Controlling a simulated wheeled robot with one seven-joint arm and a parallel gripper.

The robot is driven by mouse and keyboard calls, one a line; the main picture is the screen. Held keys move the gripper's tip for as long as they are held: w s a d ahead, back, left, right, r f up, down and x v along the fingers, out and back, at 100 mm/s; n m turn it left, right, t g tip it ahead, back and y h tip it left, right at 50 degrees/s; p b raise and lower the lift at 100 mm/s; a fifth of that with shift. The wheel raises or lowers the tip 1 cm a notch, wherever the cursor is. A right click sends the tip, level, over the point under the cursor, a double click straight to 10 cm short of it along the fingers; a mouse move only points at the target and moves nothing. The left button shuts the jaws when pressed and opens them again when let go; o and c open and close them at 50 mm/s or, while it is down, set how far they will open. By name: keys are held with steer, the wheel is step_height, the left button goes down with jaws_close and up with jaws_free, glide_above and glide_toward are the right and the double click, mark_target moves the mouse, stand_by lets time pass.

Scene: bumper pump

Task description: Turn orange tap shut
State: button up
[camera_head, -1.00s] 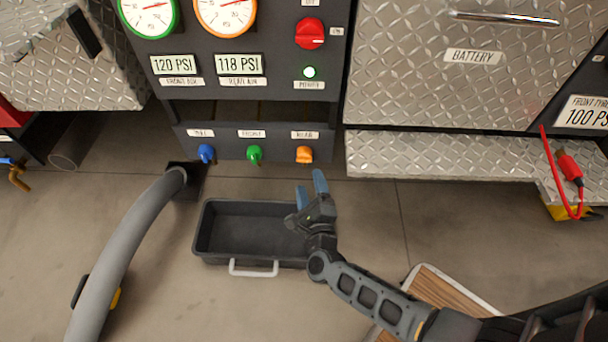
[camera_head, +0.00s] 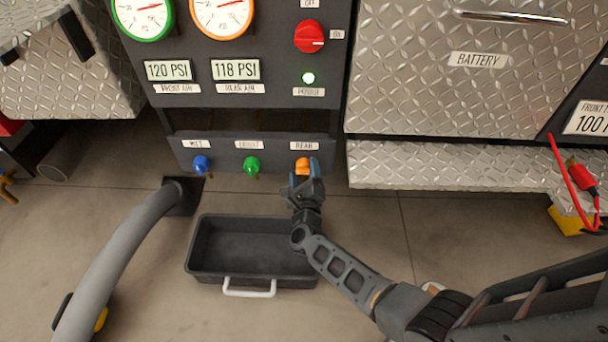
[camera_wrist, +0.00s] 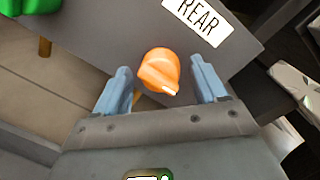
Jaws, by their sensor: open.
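The orange tap (camera_head: 303,164) sits under the REAR label on the lower panel. In the wrist view the orange tap (camera_wrist: 159,71) lies between the two blue fingers of my gripper (camera_wrist: 162,88), with a gap on both sides. A white mark shows at the tap's lower right edge. My gripper (camera_head: 303,168) is open and straddles the tap in the head view. The gripper partly hides the tap there. Whether the fingertips reach fully past the tap, I cannot tell.
A green tap (camera_head: 251,165) and a blue tap (camera_head: 201,164) sit to the left on the same panel (camera_head: 225,155). A black tray (camera_head: 212,277) with a white handle lies on the floor below. A grey hose (camera_head: 125,245) runs at left. A metal step (camera_head: 430,165) juts out at right.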

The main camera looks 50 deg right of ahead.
steer(key=shift+c, duration=0.3)
steer(key=c, duration=0.9)
steer(key=shift+r, duration=0.1)
steer(key=n+p, duration=0.2)
steer(key=n, duration=0.2)
steer(key=shift+r, duration=0.1)
steer(key=n+p, duration=0.2)
steer(key=n, duration=0.2)
steer(key=shift+g, duration=0.4)
steer(key=n+p, duration=0.1)
steer(key=n, duration=0.3)
steer(key=n+g+p, duration=0.1)
steer(key=n, duration=0.3)
steer(key=shift+w+n, duration=0.15)
steer(key=shift+n, duration=0.15)
